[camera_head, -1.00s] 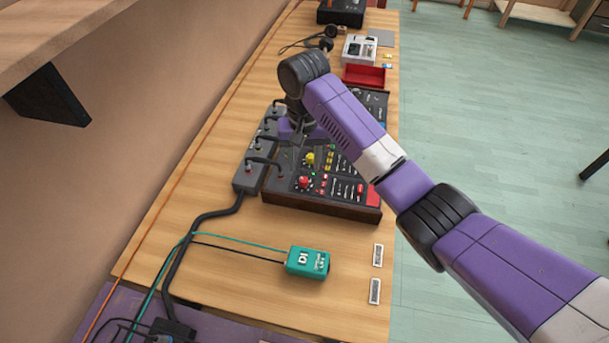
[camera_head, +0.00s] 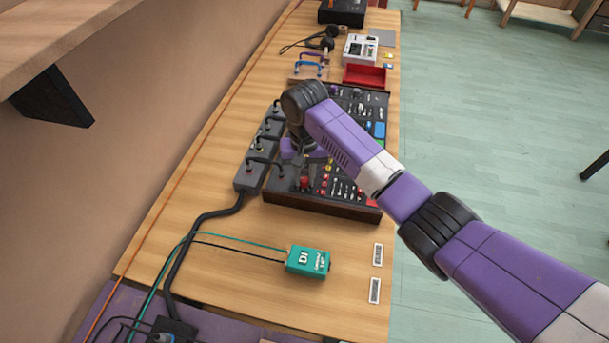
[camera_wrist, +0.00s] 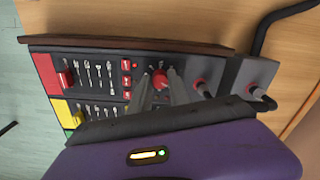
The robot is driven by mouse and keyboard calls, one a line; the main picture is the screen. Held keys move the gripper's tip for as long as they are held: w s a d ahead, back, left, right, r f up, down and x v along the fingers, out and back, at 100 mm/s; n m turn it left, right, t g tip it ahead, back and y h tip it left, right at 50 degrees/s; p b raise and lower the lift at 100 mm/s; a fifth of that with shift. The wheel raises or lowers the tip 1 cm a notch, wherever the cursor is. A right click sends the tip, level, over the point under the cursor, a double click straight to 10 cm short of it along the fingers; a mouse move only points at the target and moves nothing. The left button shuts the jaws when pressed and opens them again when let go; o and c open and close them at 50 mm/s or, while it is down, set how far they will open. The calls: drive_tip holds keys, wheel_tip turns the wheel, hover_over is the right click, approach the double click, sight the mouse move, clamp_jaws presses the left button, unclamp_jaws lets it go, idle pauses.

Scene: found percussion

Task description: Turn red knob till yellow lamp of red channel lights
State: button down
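The mixer (camera_head: 318,203) is a dark panel with a wooden edge, carrying knobs, switches and coloured strips. The red knob (camera_head: 305,182) is near its front left corner. In the wrist view the red knob (camera_wrist: 160,79) sits between the two fingers of my gripper (camera_wrist: 160,77). The fingers stand apart, one on each side of it, with little gap; contact is not clear. My gripper (camera_head: 304,173) points down at the knob in the head view. The yellow lamp of the red channel cannot be made out; my gripper and wrist cover part of the panel.
Black cables with plugs (camera_wrist: 203,88) run beside the knob from a grey strip (camera_head: 246,178). Red buttons (camera_wrist: 127,80) and a red strip (camera_wrist: 45,74) lie on the other side. A teal DI box (camera_head: 308,262) lies in front of the mixer. Beyond stands a red tray (camera_head: 364,75).

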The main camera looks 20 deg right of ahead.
drive_tip(key=shift+r+p, duration=0.1)
drive_tip(key=shift+p, duration=0.25)
drive_tip(key=shift+r+m+p, duration=0.1)
drive_tip(key=shift+m+p, duration=0.8)
drive_tip(key=shift+m, duration=0.1)
drive_tip(key=shift+m+p, duration=1.25)
drive_tip(key=shift+m, duration=0.55)
drive_tip(key=c, duration=1.2)
unclamp_jaws()
drive_tip(key=shift+f, duration=0.2)
drive_tip(key=shift+c, duration=0.2)
drive_tip(key=shift+r, duration=0.1)
